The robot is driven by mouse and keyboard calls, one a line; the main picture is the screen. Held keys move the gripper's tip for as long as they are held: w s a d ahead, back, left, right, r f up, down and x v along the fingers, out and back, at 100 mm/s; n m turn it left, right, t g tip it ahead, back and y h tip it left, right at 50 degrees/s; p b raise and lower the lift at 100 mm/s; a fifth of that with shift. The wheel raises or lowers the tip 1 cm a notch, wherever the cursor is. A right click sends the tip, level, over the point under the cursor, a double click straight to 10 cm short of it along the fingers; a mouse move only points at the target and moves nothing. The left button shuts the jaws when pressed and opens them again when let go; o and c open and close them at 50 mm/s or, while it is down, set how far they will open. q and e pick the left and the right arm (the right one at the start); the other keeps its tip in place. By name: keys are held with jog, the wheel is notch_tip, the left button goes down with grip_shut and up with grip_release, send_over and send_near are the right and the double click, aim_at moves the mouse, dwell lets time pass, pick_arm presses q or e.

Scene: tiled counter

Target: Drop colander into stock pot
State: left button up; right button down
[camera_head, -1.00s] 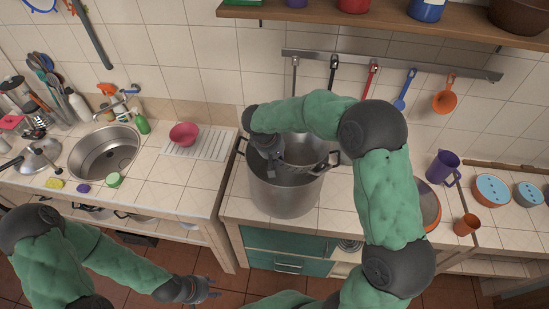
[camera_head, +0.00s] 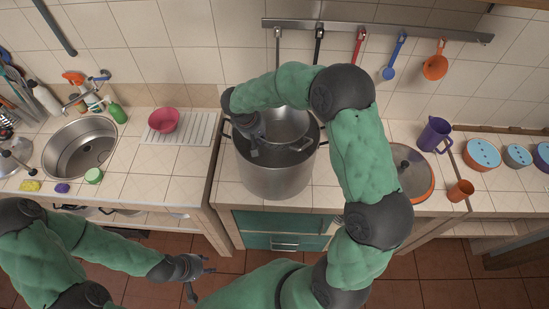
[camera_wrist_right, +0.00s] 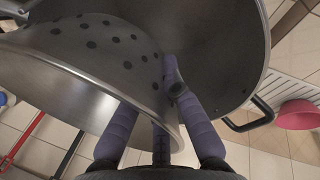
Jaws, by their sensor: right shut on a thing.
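The steel stock pot (camera_head: 275,180) stands on the counter, with its open mouth up. The perforated steel colander (camera_head: 285,122) is at the pot's mouth, towards the back and right, partly hidden by my right arm. My right gripper (camera_head: 254,146) is over the pot's left part. In the right wrist view, my right gripper (camera_wrist_right: 155,100) is shut on the rim of the colander (camera_wrist_right: 95,60), and the pot's inside (camera_wrist_right: 220,65) shows beyond. Whether the colander touches the pot is unclear. My left gripper (camera_head: 200,277) is open and empty, low in front of the counter.
A pink bowl (camera_head: 163,121) sits on a white drainboard (camera_head: 195,130) left of the pot. A lid with an orange rim (camera_head: 412,172), a purple jug (camera_head: 434,136) and an orange cup (camera_head: 460,191) are to the right. Utensils hang from a wall rail (camera_head: 380,30) behind.

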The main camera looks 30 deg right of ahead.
jog(key=shift+f, duration=0.2)
jog(key=shift+w, duration=0.1)
jog(key=c, duration=1.3)
grip_release()
jog(key=v, duration=1.2)
